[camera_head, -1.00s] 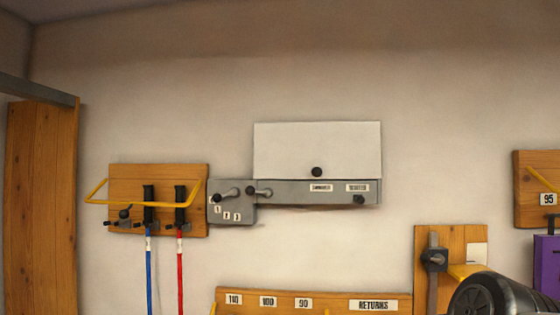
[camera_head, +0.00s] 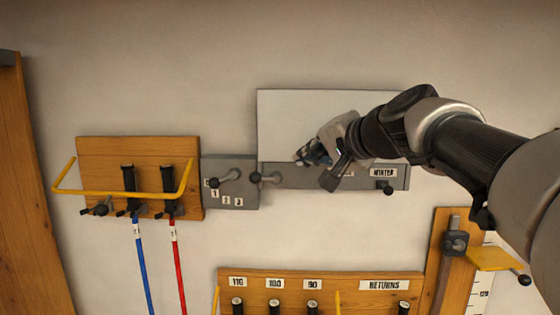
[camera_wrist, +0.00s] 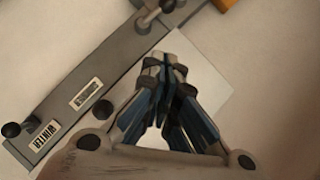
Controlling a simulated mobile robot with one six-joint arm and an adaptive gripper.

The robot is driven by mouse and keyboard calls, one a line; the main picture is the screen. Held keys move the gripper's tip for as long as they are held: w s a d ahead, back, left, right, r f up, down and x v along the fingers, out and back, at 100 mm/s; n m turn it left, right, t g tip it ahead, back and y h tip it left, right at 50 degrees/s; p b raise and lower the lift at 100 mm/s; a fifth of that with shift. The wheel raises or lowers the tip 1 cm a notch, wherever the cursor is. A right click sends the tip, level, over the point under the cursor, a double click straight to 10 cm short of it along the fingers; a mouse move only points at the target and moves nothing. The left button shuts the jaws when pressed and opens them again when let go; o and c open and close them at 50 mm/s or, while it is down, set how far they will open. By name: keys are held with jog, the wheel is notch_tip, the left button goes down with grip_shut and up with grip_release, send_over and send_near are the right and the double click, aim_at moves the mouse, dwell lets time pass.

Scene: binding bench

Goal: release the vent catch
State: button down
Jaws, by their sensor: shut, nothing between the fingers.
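The vent is a white panel (camera_head: 285,115) on the wall with a grey rail (camera_head: 300,181) along its lower edge. At the rail's left end is a small lever with a dark knob (camera_head: 255,177); the lever also shows in the wrist view (camera_wrist: 143,25). A black knob (camera_head: 388,187) hangs at the rail's right end, by the WINTER label (camera_head: 383,172). Which part is the catch cannot be told. My gripper (camera_head: 303,157) is shut and empty in front of the panel's lower part, right of the lever. In the wrist view a black knob (camera_wrist: 103,110) sits beside my gripper (camera_wrist: 165,64).
A grey numbered plate (camera_head: 237,170) with a lever adjoins the rail's left end. Left of it, a wooden board (camera_head: 100,155) has a yellow bar and blue and red poles. Below is a RETURNS rack (camera_head: 340,285); lower right, a board with a yellow arm (camera_head: 490,259).

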jog(key=shift+s, duration=0.15)
jog(key=p+x, duration=0.2)
jog(key=x, duration=0.8)
jog(key=shift+w+a+f+p, duration=0.1)
jog(key=shift+w+a+p, duration=0.15)
jog(key=shift+p, duration=0.15)
jog(key=shift+w+a+f, duration=0.15)
jog(key=shift+a+f, duration=0.55)
jog(key=shift+a, duration=0.25)
jog(key=shift+a+f, duration=0.25)
jog(key=shift+a, duration=0.2)
jog(key=shift+w+f, duration=0.1)
